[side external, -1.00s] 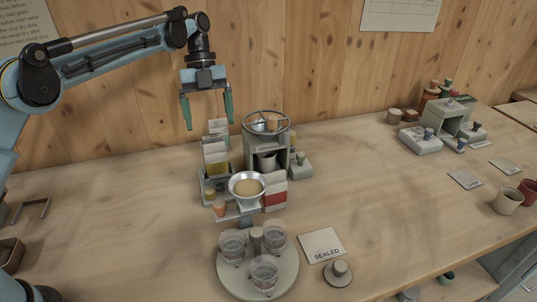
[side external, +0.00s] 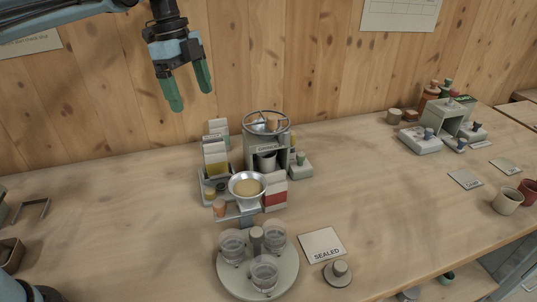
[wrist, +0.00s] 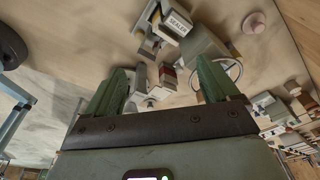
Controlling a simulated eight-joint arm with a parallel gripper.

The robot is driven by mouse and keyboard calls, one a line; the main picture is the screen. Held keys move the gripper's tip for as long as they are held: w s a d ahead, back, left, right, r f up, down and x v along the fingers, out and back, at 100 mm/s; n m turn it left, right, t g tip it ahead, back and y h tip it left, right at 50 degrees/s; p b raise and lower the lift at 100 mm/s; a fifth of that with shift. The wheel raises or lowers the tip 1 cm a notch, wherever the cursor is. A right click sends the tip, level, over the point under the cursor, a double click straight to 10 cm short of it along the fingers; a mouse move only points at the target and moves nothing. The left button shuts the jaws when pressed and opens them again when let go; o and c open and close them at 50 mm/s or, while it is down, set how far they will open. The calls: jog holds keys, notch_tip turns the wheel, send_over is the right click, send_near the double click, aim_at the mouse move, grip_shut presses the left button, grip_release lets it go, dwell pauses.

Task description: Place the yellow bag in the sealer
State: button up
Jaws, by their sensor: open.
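My gripper (side external: 190,97) is open and empty, high above the table, up and left of the central cluster. Its two green fingers also show, spread apart, in the wrist view (wrist: 161,67). A pale bag with a yellow lower part (side external: 216,160) stands upright in a rack left of the wheel-topped machine, below and right of my gripper and apart from it. A device labelled "SEALER" (wrist: 178,22) shows at the top of the wrist view. I cannot tell surely which device it matches in the side view.
The wheel-topped machine (side external: 267,135), a metal funnel bowl (side external: 247,186) and a red-and-white bag (side external: 275,190) crowd the middle. A turntable (side external: 228,284) with glasses stands in front, beside a "SEALED" card (side external: 322,245). A grey-green device (side external: 446,117) stands right. The left table is mostly clear.

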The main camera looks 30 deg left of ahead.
jog(key=s+f+n+t+y, duration=0.1)
jog(key=s+f+n+t, duration=0.2)
jog(key=s+n, duration=0.5)
jog(key=s+a+f+n+t+y, duration=0.1)
jog(key=s+f+n+t, duration=0.3)
jog(key=s+n, duration=0.5)
jog(key=shift+a+f+n, duration=0.25)
jog(key=shift+f+n, duration=0.15)
jog(key=shift+f, duration=0.25)
jog(key=shift+c, duration=0.3)
